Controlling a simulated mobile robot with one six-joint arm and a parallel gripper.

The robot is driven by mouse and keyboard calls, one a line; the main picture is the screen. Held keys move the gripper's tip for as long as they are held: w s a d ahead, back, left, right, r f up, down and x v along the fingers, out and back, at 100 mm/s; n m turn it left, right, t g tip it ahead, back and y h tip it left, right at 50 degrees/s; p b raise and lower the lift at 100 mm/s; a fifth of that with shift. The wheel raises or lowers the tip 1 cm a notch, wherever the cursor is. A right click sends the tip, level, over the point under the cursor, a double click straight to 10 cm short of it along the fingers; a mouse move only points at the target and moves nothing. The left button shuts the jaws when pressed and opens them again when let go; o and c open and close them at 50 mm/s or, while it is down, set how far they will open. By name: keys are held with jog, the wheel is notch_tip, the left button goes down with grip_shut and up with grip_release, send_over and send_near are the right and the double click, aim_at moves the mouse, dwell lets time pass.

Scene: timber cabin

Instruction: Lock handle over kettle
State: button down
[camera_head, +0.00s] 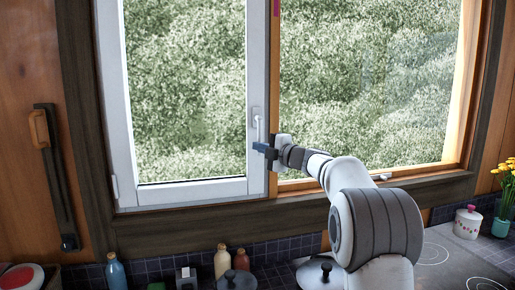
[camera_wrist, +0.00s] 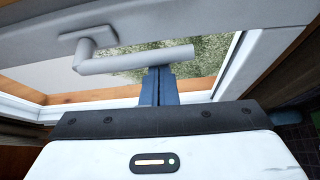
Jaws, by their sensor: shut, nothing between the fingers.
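A pale grey window handle (camera_head: 257,128) sits on the white frame of the left window sash. In the wrist view the handle (camera_wrist: 130,61) is a bent lever on a short mounting plate. My gripper (camera_head: 264,150) is at the lower part of the handle. Its blue fingers are shut with nothing between them. In the wrist view my gripper's fingertips (camera_wrist: 159,71) end at the underside of the lever near its free end; I cannot tell whether they touch it.
The left sash's white frame (camera_head: 190,192) looks closed or nearly so. Bottles (camera_head: 222,262), a white jar (camera_head: 467,222) and yellow flowers (camera_head: 505,178) stand along the counter below. A dark bar with a wooden grip (camera_head: 55,175) hangs on the left wall.

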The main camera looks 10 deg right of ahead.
jog(key=s+d+b, duration=0.2)
jog(key=s+b, duration=0.2)
jog(key=s, duration=0.5)
jog(key=shift+d, duration=0.25)
